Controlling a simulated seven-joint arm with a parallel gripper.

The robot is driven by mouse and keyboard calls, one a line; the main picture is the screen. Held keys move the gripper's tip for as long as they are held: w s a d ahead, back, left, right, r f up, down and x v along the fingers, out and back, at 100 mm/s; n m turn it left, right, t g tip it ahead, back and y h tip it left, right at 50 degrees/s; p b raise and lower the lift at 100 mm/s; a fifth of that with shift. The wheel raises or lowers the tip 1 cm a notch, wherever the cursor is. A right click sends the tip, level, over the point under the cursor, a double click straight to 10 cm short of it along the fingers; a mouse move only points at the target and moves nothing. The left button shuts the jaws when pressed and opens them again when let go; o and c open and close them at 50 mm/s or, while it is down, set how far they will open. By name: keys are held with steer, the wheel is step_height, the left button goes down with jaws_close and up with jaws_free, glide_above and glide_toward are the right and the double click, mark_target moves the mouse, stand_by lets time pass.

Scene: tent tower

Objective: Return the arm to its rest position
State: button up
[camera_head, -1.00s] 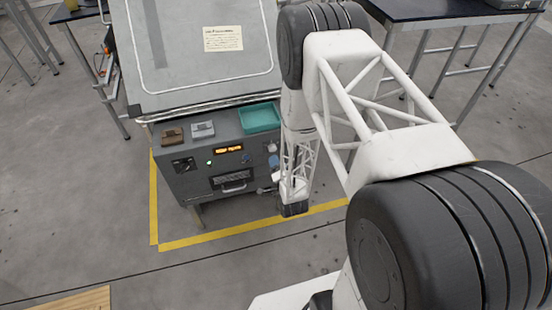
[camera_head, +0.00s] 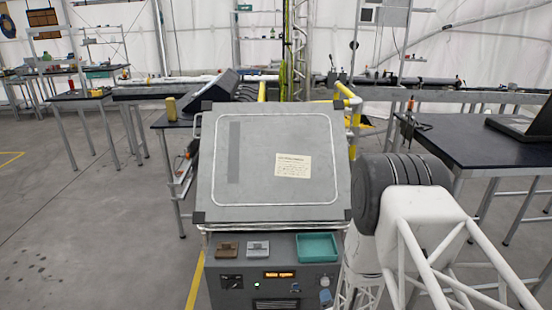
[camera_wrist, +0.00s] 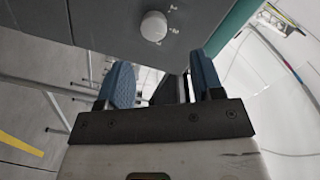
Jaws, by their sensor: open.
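My gripper (camera_wrist: 160,88) shows in the wrist view, with its two blue-padded fingers apart and nothing held between them. It is close to the grey front panel of the console, below a round white knob (camera_wrist: 154,26). In the head view my white arm is at the right, beside the console (camera_head: 275,165), and the gripper itself is out of the picture. The console has a sloped grey board with a paper note (camera_head: 293,166) on it.
On the console ledge are a brown block (camera_head: 227,249), a grey block (camera_head: 258,248) and a teal tray (camera_head: 318,247). A dark table (camera_head: 500,150) with a laptop (camera_head: 526,122) stands at the right. Other tables stand behind. Open floor (camera_head: 90,220) lies to the left.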

steer(key=w+r+n+g, duration=0.1)
steer(key=w+r+g, duration=0.15)
steer(key=r, duration=0.45)
steer(key=w+r+n+g, duration=0.1)
steer(key=w+r+n, duration=0.15)
steer(key=r, duration=0.45)
steer(key=s+r+n+g, duration=0.2)
steer(key=s+r+g, duration=0.15)
steer(key=r, duration=1.15)
steer(key=s+r+n+g, duration=0.2)
steer(key=s+r, duration=0.4)
steer(key=s, duration=0.4)
steer(key=s+a+r+n+g, duration=0.1)
steer(key=s+r+n+g, duration=0.1)
steer(key=s+r, duration=0.5)
steer(key=s+a+r+n+g, duration=0.1)
steer(key=s+r+g, duration=0.3)
steer(key=s, duration=1.1)
step_height(320, 180, up, 3)
steer(key=shift+s+a+r+n, duration=0.1)
steer(key=shift+s+a+n, duration=0.1)
steer(key=shift+n, duration=0.35)
